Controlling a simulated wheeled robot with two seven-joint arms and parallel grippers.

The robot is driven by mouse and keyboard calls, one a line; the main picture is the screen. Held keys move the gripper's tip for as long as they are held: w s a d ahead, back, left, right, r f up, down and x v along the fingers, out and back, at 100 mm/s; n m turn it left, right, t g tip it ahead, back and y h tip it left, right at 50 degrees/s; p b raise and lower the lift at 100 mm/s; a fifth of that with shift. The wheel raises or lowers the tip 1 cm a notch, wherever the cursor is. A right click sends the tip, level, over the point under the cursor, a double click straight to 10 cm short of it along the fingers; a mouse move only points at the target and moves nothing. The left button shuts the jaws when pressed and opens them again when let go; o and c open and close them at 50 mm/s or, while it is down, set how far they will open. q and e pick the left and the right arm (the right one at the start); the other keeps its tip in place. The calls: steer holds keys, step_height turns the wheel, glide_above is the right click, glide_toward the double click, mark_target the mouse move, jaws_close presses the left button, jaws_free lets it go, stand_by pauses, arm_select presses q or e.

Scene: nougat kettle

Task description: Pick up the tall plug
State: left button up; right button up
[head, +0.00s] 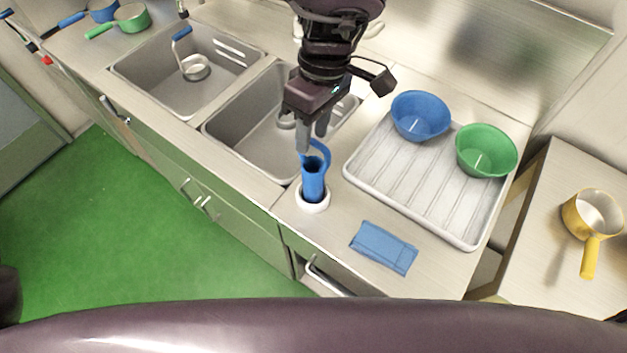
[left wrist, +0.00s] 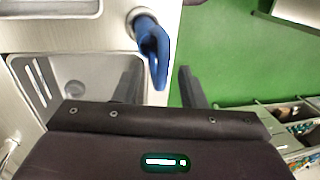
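A tall blue piece with a looped handle, which looks like the tall plug (head: 313,182), stands upright in a white ring (head: 312,203) on the counter beside the right sink basin. It also shows in the left wrist view (left wrist: 152,45), with its loop reaching toward the space between the fingers. My left gripper (head: 312,143) is just above the plug's top in the head view. Its fingers are apart with nothing held between them; I cannot tell whether one touches the loop. My right gripper is not in view.
A white drying tray (head: 361,178) with a blue bowl (head: 420,115) and a green bowl (head: 486,150) stands to the right. A folded blue cloth (head: 384,247) lies near the front edge. Two sink basins (head: 250,118) are to the left. A yellow pan (head: 592,215) sits far right.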

mark_target(310, 165)
arm_select(q)
steer(key=f, duration=0.1)
steer(key=f+p, duration=0.1)
steer(key=s+f, duration=0.1)
steer(key=f, duration=0.1)
steer(key=shift+a, duration=0.3)
steer(key=shift+w, duration=0.1)
jaws_close()
